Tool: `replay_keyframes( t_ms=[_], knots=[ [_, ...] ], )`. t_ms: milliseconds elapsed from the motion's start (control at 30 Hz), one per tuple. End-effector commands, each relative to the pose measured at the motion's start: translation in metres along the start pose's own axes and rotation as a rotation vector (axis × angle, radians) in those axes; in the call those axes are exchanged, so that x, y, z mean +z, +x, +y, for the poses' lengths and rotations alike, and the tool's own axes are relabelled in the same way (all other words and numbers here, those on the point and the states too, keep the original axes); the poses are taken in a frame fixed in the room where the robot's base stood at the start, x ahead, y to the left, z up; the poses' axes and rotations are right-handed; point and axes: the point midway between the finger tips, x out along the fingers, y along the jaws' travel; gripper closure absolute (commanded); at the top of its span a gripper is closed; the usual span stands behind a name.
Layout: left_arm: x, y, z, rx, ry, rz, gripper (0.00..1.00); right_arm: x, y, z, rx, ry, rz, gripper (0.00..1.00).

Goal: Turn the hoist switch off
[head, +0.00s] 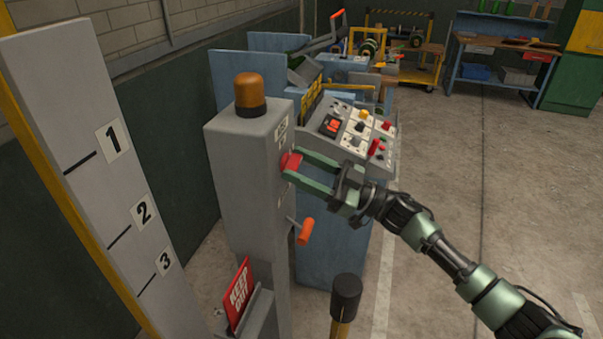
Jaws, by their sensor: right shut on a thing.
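A grey post-like cabinet (240,175) stands left of centre with an orange beacon (250,92) on top. On its right-hand face is a red switch knob (290,162), with small labels above and below it that are too small to read. My right gripper (290,168) reaches in from the right and is shut on the red knob, one finger on each side. The fingers hide part of the knob, and I cannot tell which position it is in. My left gripper is not in view.
An orange-handled crank (305,232) sticks out below the knob. A control panel (355,130) with several buttons is behind. The floor at right is clear.

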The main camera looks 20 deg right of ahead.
Motion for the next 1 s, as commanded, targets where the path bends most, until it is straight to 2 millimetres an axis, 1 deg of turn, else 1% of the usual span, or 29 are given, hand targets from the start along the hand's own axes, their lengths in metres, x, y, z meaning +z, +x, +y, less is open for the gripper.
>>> replay_keyframes(
  t_ms=[33, 400, 700, 1000],
  knots=[
    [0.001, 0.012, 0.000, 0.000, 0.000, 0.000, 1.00, 0.005, -0.002, 0.000, -0.015, -0.041, -0.001, 0.90],
    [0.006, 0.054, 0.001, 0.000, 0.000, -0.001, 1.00, 0.004, -0.002, 0.002, -0.148, -0.362, 0.000, 0.90],
    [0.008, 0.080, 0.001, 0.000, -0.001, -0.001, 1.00, 0.002, -0.001, 0.002, -0.257, -0.625, 0.001, 0.90],
    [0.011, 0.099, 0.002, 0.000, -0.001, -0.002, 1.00, 0.000, 0.000, 0.003, -0.365, -0.887, 0.001, 0.90]
  ],
)
